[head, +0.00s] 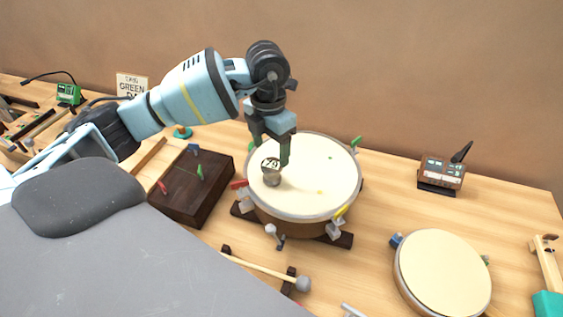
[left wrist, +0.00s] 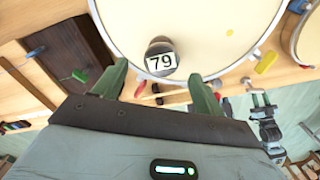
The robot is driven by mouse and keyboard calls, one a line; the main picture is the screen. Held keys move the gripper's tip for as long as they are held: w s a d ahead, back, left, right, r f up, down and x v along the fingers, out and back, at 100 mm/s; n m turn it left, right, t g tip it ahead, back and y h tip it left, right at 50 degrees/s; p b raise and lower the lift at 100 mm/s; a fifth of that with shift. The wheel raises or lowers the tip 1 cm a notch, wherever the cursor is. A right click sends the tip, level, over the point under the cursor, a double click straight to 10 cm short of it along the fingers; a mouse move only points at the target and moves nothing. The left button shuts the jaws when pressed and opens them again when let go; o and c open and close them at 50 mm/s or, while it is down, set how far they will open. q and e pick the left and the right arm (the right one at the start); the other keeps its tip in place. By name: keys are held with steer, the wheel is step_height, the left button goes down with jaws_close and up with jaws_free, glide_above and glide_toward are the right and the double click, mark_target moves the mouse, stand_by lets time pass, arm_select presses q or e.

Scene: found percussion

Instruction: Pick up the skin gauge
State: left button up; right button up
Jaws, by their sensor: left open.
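The skin gauge (head: 271,178) is a small round dark-bodied piece with a white face reading 79. It sits on the pale skin of the large drum (head: 320,180), near the drum's left rim. My left gripper (head: 270,152) hangs over the gauge, its fingers pointing down and apart, with nothing between them. In the left wrist view the gauge (left wrist: 161,60) lies just ahead of the gap between the two green fingers (left wrist: 162,85), apart from both.
The large drum has coloured clamps around its rim. A dark wooden box (head: 190,185) stands left of it, a mallet (head: 265,268) lies in front, and a smaller drum (head: 445,275) is at the right. A brown display device (head: 441,172) stands behind. Bare table lies between the drums.

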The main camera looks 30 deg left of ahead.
mark_target(270, 165)
arm_select(q)
steer(key=shift+w+a+f, duration=0.1)
steer(key=shift+w, duration=0.4)
steer(key=shift+s, duration=0.2)
steer(key=shift+s+f, duration=0.25)
steer(key=shift+s, duration=0.45)
steer(key=shift+w+f, duration=0.25)
steer(key=shift+f, duration=0.75)
step_height(270, 165, down, 5)
steer(key=shift+s+r, duration=0.1)
arm_select(e)
steer(key=shift+w+r, duration=0.2)
steer(key=shift+r, duration=0.2)
